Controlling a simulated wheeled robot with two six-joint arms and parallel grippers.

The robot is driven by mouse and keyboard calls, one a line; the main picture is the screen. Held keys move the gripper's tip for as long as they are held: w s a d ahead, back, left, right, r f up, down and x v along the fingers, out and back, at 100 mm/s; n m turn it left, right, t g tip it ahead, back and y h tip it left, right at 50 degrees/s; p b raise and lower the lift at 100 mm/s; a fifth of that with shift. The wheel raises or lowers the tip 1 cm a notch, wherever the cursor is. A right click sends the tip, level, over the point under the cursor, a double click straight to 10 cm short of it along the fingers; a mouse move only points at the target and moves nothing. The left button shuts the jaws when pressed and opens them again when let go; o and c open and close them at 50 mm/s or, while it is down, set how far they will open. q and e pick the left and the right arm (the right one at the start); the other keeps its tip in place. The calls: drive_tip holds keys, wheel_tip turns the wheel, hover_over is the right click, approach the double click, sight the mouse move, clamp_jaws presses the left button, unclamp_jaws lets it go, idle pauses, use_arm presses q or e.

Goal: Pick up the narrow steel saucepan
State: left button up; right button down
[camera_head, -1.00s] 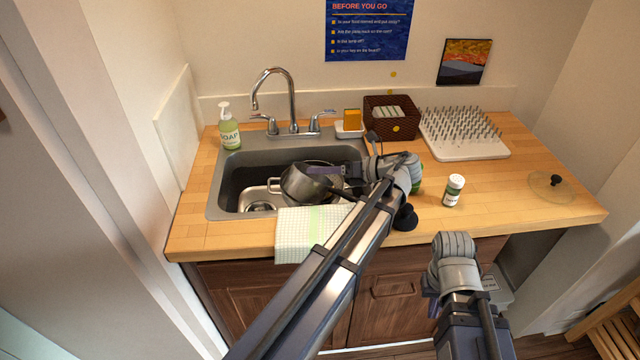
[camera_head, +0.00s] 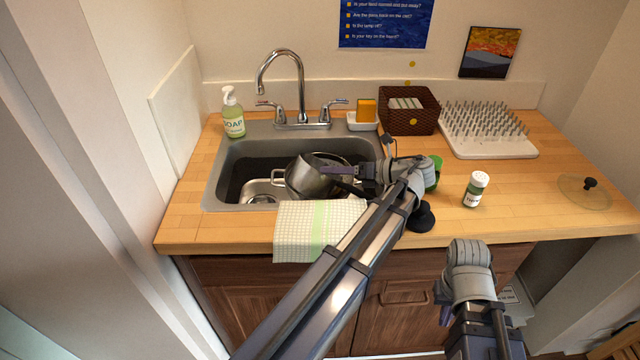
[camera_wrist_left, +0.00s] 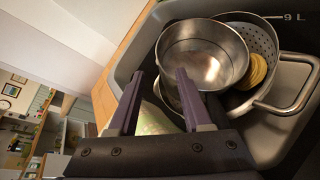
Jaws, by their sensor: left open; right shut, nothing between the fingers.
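The steel saucepan (camera_head: 307,180) sits tilted in the sink, among other cookware. In the left wrist view its round, open mouth (camera_wrist_left: 205,50) faces the camera. My left gripper (camera_head: 328,170) is open at the saucepan's right rim. In the wrist view its two purple fingers (camera_wrist_left: 160,74) stand apart, one overlapping the pan's near wall and the other left of the pan. I cannot tell whether they touch it. The saucepan's underside is hidden. My right gripper (camera_head: 446,314) is shut and low in front of the cabinet, mostly hidden by its own wrist.
The sink (camera_head: 222,176) holds a larger handled pot (camera_wrist_left: 285,104) and a perforated strainer (camera_wrist_left: 262,38) close by. A checked towel (camera_head: 300,232) hangs over the front edge. A faucet (camera_head: 300,95) stands behind. A spice jar (camera_head: 475,190) and glass lid (camera_head: 583,192) are on the right counter.

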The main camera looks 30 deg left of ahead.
sight(312, 169)
use_arm(q)
drive_tip(key=shift+b+x, duration=1.05)
drive_tip(key=shift+x, duration=2.6)
drive_tip(key=shift+w, duration=0.1)
drive_tip(key=shift+c, duration=0.2)
clamp_jaws()
